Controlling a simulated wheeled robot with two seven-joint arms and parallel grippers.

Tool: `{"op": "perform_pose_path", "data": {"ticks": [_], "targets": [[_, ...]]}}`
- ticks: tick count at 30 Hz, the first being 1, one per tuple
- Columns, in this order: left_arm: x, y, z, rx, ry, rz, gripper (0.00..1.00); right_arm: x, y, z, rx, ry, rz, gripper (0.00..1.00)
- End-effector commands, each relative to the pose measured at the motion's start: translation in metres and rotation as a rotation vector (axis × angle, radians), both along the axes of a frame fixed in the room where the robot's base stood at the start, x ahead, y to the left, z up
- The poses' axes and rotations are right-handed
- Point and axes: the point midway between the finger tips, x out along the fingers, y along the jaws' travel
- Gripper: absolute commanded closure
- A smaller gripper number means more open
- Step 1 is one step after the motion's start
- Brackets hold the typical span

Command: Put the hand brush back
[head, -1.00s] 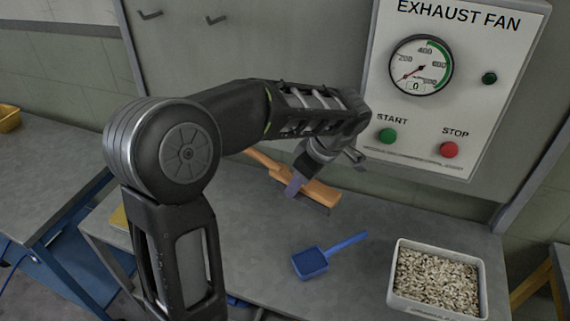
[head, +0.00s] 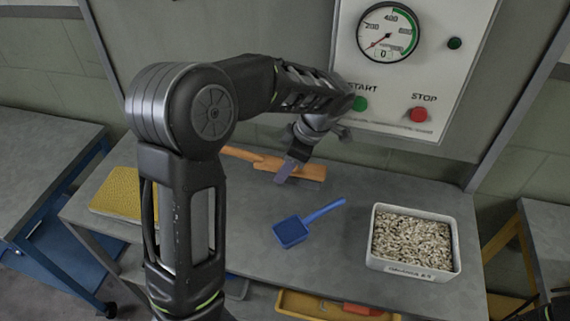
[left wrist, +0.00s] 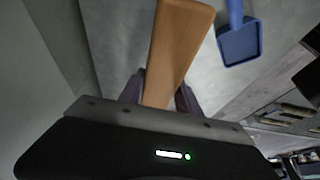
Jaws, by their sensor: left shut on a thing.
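The hand brush (head: 312,171), with a wooden back and an orange-brown handle, is at the rear of the grey bench (head: 385,190), close to the wall. My left gripper (head: 286,172) comes down over the brush and is shut on it. In the left wrist view the wooden brush (left wrist: 180,45) runs out from between the two dark fingers of my left gripper (left wrist: 160,97). I cannot tell whether the brush touches the bench or is slightly above it.
A blue scoop (head: 291,232) lies in front of the brush; it also shows in the left wrist view (left wrist: 238,42). A tray of pale pellets (head: 413,243) stands at the right. The exhaust fan panel (head: 390,108) hangs above.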

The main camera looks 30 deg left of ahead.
Motion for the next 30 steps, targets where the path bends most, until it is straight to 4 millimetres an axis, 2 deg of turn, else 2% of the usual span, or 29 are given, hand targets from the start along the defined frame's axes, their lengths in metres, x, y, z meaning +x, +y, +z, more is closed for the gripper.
{"op": "perform_pose_path", "data": {"ticks": [9,15,30], "targets": [[0.0,0.0,-0.037,-0.001,0.002,-0.002,1.0,0.002,0.001,-0.018,0.004,-0.006,0.002,0.62],[0.0,0.0,-0.053,0.0,0.001,-0.001,1.0,0.002,0.001,-0.026,0.005,-0.007,0.002,0.62],[0.0,0.0,-0.058,0.0,0.0,-0.001,1.0,0.003,0.001,-0.027,0.005,-0.008,0.002,0.62]]}}
